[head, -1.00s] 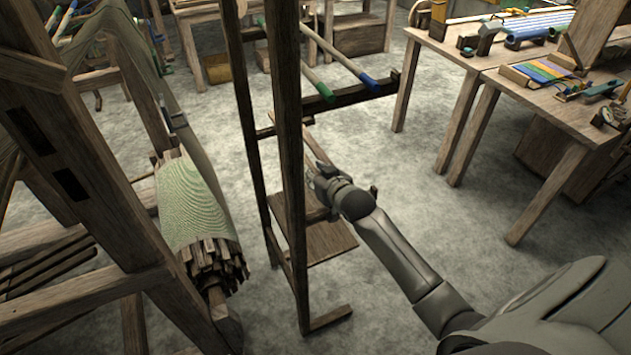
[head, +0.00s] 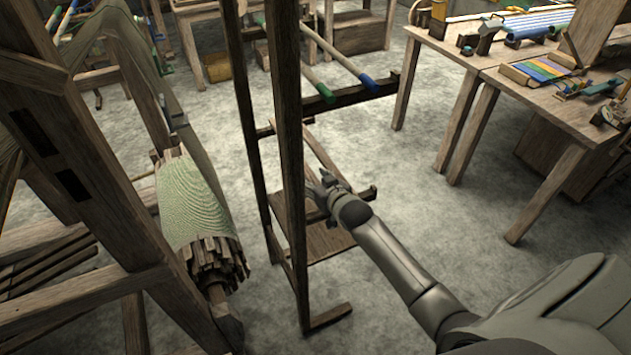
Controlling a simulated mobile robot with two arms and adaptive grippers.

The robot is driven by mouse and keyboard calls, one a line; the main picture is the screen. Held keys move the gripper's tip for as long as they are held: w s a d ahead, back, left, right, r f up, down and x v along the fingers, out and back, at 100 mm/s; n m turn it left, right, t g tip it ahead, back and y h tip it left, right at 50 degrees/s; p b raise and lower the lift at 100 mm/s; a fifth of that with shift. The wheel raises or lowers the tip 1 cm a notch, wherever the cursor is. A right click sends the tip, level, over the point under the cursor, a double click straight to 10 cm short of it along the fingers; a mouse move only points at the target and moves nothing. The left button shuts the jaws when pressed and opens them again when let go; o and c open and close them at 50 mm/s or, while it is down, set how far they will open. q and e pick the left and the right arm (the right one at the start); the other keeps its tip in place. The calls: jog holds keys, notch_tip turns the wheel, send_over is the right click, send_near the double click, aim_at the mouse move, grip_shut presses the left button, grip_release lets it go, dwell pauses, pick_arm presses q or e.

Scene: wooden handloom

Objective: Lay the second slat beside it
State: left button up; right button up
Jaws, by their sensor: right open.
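Several wooden slats (head: 218,262) show as a bundle of ends around the beam at the left, under pale green cloth (head: 188,200). I cannot tell which of them are the first and second slat. My right gripper (head: 323,181) is open, over the lower part of the upright wooden rack, to the right of the beam. A thin wooden strip (head: 322,148) runs back from the gripper; I cannot tell whether it is a loose slat or a rail of the rack, or whether the fingers touch it. My left gripper is not in view.
The rack's dark post (head: 289,160) stands between the beam and my right arm. Rods with green and blue ends (head: 345,65) lie across its upper part. A lower wooden shelf (head: 322,238) is below. A table (head: 480,62) with tools stands right; the floor between is clear.

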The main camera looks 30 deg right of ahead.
jog(key=shift+r, duration=0.1)
jog(key=v, duration=1.2)
dwell(0.4)
